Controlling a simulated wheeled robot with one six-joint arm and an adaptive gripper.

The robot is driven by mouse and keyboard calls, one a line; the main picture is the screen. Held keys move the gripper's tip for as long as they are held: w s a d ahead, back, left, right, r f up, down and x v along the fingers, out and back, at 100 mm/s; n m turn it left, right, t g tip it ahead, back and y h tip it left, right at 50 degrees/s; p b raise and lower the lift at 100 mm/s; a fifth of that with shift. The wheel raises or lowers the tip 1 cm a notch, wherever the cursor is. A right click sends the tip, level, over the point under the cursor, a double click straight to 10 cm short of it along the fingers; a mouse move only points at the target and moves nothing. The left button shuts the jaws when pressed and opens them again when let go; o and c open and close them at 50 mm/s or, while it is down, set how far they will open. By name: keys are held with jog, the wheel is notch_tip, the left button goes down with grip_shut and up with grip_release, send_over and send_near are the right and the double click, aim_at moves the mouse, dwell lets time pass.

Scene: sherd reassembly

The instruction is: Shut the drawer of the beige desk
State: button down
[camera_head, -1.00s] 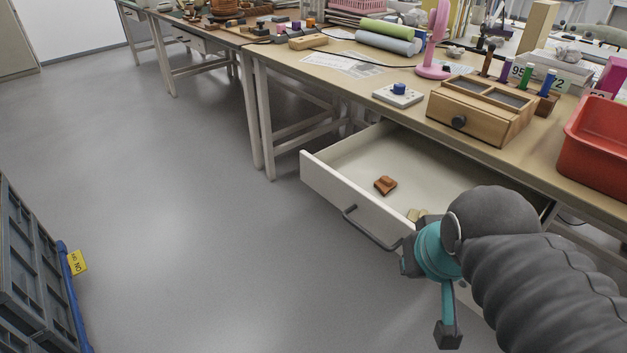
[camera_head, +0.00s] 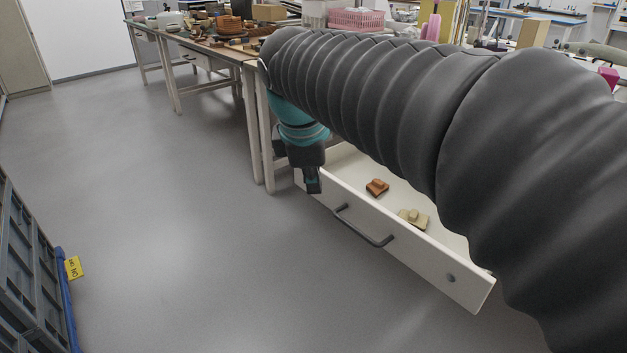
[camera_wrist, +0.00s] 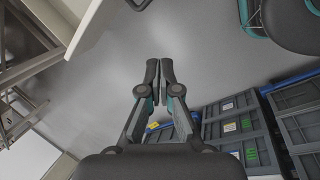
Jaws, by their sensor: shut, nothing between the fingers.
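The white drawer (camera_head: 405,255) of the beige desk (camera_head: 267,135) stands pulled out, with a dark bar handle (camera_head: 362,228) on its front. A brown piece (camera_head: 377,187) and a pale piece (camera_head: 414,218) lie inside it. My gripper (camera_head: 313,187) points down by the drawer's left end, its fingers shut and empty. My arm crosses over the drawer and hides its back and most of the desk top. In the wrist view my gripper (camera_wrist: 168,70) hangs over bare floor. The drawer (camera_wrist: 92,28) edges in at the top left there, apart from the fingers.
Grey crates with a yellow tag (camera_head: 73,268) stand at the lower left; these crates (camera_wrist: 235,128) also show in the wrist view. A pink basket (camera_head: 356,20) is on the desk top. The floor in front of the drawer is clear.

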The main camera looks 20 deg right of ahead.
jog(key=w+n+g+h+b, duration=0.1)
jog(key=w+n+b, duration=0.1)
jog(key=w+n, duration=0.55)
jog(key=b, duration=0.2)
send_near(333, 192)
jog(key=a+f, duration=0.3)
jog(key=f, duration=0.1)
jog(key=shift+n+h, duration=0.35)
jog(key=shift+h, duration=0.05)
jog(key=shift+w+d+f, duration=0.15)
jog(key=shift+w+d, duration=0.05)
jog(key=shift+d, duration=0.8)
jog(key=shift+w+d+f, duration=0.1)
jog(key=shift+w+d, duration=0.1)
jog(key=shift+d, duration=0.75)
jog(key=shift+r, duration=0.1)
